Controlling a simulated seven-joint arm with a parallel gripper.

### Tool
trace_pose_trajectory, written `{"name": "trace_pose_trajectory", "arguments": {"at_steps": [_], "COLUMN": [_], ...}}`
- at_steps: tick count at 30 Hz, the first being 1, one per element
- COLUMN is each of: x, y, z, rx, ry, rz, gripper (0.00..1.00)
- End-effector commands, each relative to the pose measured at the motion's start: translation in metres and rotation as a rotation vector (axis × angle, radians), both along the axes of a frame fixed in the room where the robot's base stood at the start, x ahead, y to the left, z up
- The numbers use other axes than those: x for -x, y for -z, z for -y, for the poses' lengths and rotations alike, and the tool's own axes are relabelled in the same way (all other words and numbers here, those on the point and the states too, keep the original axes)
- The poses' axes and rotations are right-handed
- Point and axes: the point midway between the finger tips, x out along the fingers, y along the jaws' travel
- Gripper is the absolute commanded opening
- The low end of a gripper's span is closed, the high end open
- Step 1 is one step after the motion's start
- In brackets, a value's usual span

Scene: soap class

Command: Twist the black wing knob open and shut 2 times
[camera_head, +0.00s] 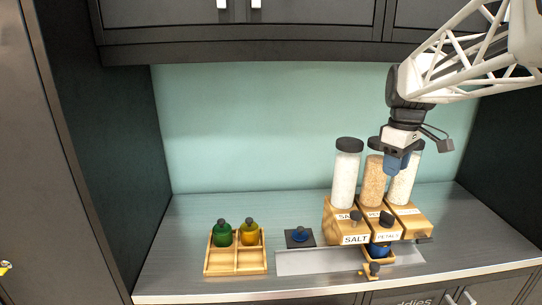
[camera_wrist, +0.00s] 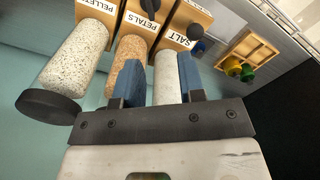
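Small black knobs sit on the wooden dispensers: one on the SALT block (camera_head: 355,217) and one on the middle block (camera_head: 386,219). They also show in the wrist view, on the salt block (camera_wrist: 196,32) and the petals block (camera_wrist: 150,6). Another dark knob (camera_head: 374,268) is low at the counter's front. I cannot tell which one is the wing knob. My gripper (camera_head: 397,168) is up among the clear tubes, above and behind the knobs. In the wrist view its blue fingers (camera_wrist: 160,82) are apart with nothing gripped; the petals and salt tubes lie beyond them.
Tall black-capped tubes, including the white salt tube (camera_head: 347,172), stand close around my gripper. A blue jar (camera_head: 380,249) is under the middle dispenser. A wooden tray (camera_head: 236,270) holds green and yellow bottles. A blue-topped item (camera_head: 299,234) sits on a dark square. Cabinets (camera_head: 290,35) hang above.

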Motion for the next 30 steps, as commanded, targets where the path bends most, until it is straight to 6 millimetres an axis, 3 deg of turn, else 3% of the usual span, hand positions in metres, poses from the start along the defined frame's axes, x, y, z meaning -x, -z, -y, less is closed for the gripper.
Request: {"name": "trace_pose_trajectory", "arguments": {"at_steps": [9, 23, 30], "x": [0.008, 0.01, 0.033], "y": [-0.013, -0.014, -0.008], "z": [-0.002, -0.004, -0.029], "rx": [0.0, 0.001, 0.007], "ry": [0.0, 0.004, 0.07], "rz": [0.0, 0.001, 0.026], "gripper": [0.36, 0.36, 0.36]}}
